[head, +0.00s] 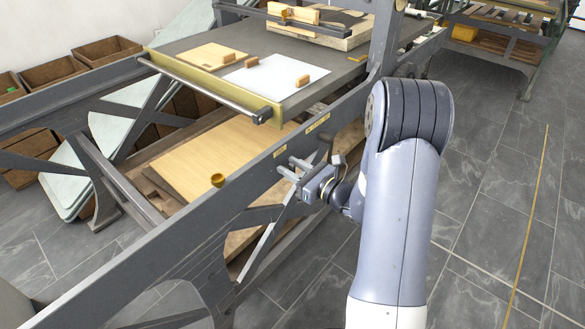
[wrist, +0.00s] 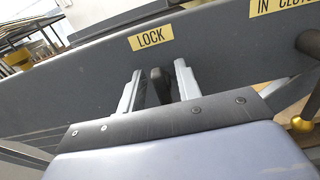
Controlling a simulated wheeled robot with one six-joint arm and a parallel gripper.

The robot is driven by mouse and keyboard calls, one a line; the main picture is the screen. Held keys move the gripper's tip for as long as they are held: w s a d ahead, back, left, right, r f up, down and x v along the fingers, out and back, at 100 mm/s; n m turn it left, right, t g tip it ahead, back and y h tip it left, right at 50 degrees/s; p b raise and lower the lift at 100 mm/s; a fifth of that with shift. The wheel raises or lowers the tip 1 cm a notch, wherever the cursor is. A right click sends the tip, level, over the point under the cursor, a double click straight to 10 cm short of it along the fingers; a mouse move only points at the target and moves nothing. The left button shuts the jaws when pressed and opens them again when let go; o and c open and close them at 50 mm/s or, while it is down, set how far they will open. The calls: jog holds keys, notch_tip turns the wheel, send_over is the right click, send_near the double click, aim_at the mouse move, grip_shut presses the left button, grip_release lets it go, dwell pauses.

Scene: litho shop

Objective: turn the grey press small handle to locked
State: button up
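The grey press (head: 240,165) has a dark side rail with a yellow LOCK label (wrist: 150,38). Below this label, in the wrist view, a small dark handle (wrist: 160,86) stands between the two pale fingers of my gripper (wrist: 158,88). The fingers are apart, one on each side of the handle, with a gap at its left; whether the right finger touches it I cannot tell. The handle's lower end is hidden behind my gripper's body. In the head view my gripper (head: 292,170) is at the rail just below the LOCK label (head: 280,153), and hides the handle.
Right of my gripper is another dark lever (wrist: 309,42) with a brass knob (wrist: 302,124), near a label reading "IN CLU...", cut off. A brass cup (head: 217,180) sits left along the rail. Open floor (head: 480,220) lies to the right.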

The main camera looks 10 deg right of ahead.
grip_shut()
jog(key=shift+s+f+b, duration=0.1)
jog(key=shift+f+b, duration=0.05)
jog(key=shift+b, duration=0.3)
jog(key=shift+f+n+b, duration=0.15)
jog(key=shift+n+b, duration=0.65)
jog(key=shift+s+a+f+n+b, duration=0.1)
jog(key=shift+a+f+n+b, duration=0.1)
jog(key=shift+n+b, duration=2.5)
jog(key=shift+s+a+f+n+b, duration=0.15)
jog(key=shift+n+b, duration=2.55)
jog(key=shift+s+a+f+n+b, duration=0.1)
jog(key=shift+a+f+n+b, duration=0.1)
jog(key=shift+n+b, duration=2.5)
